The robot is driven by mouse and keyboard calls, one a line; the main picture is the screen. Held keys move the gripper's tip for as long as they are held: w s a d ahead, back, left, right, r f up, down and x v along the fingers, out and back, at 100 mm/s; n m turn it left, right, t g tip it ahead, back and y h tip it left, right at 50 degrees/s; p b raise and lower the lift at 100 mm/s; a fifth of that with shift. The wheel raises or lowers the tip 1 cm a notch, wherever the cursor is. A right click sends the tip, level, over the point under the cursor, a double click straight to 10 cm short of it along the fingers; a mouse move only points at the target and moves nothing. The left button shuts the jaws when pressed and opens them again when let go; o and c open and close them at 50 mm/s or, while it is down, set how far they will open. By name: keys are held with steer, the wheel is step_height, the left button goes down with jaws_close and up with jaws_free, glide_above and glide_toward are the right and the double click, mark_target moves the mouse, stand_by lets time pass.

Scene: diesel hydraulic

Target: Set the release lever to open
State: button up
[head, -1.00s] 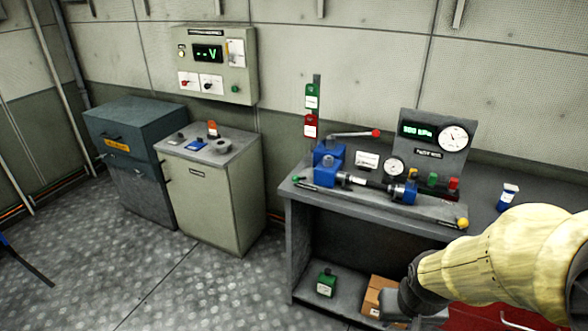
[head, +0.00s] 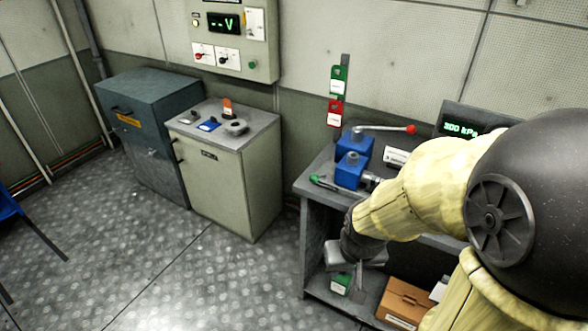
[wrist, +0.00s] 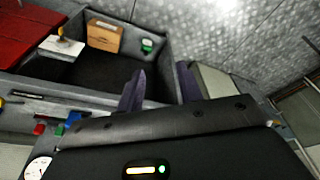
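A long lever with a red knob (head: 384,129) sits on top of a blue unit (head: 354,170) on the grey workbench. A short green-tipped handle (head: 323,181) lies at the bench's left front corner. I cannot tell which of them is the release lever. My gripper (wrist: 160,88) is open, with its two fingers apart and nothing between them in the wrist view. In the head view my gripper (head: 358,254) hangs in front of the bench's open shelf space, below the bench top. My arm hides the right part of the bench.
A green tag (head: 338,80) and a red tag (head: 334,113) hang on a post behind the bench.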

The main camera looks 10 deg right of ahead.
steer(key=shift+w, duration=0.35)
steer(key=o, duration=0.3)
steer(key=shift+s+d, duration=0.1)
steer(key=shift+s, duration=0.15)
steer(key=shift+o, duration=0.2)
steer(key=n+t+y+b, duration=0.3)
steer(key=t+b, duration=1.1)
steer(key=t, duration=0.1)
glide_toward(314, 180)
steer(key=s+d+f, duration=0.1)
steer(key=s, duration=0.3)
steer(key=shift+w+r, duration=0.1)
steer(key=shift+r, duration=0.05)
steer(key=shift+w+p, duration=0.1)
steer(key=shift+p, duration=0.2)
steer(key=w+a+p, duration=0.1)
steer(key=w, duration=0.4)
steer(key=w+a+p, duration=0.1)
steer(key=w, duration=0.5)
steer(key=w+p, duration=0.1)
steer(key=w, duration=0.5)
steer(key=shift+a, duration=0.4)
